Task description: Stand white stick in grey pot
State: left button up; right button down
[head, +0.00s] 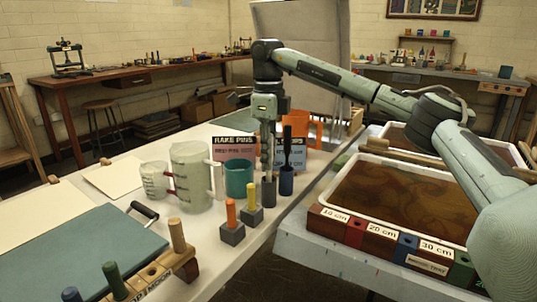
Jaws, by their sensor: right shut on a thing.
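My right gripper (267,163) points straight down and is shut on the white stick, which is mostly hidden by the fingers at this size. The grey pot (269,194) stands on the white table directly below the gripper. I cannot tell whether the stick's lower end is inside the pot or just above it. A blue pot (286,184) holding a black-topped tool stands close to the right of the grey pot. My left gripper is out of view.
A teal mug (239,179), a clear jug (192,175) and rake pin boxes (234,147) crowd the left and back. Grey blocks hold an orange stick (231,213) and a yellow stick (252,195) in front. A marbling tray (345,214) lies right, past a gap.

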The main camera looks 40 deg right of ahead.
jog(key=c, duration=1.4)
grip_release()
jog(key=shift+o, duration=0.4)
jog(key=o, duration=0.4)
notch_tip(320, 180, up, 12)
jog(key=shift+r, duration=0.1)
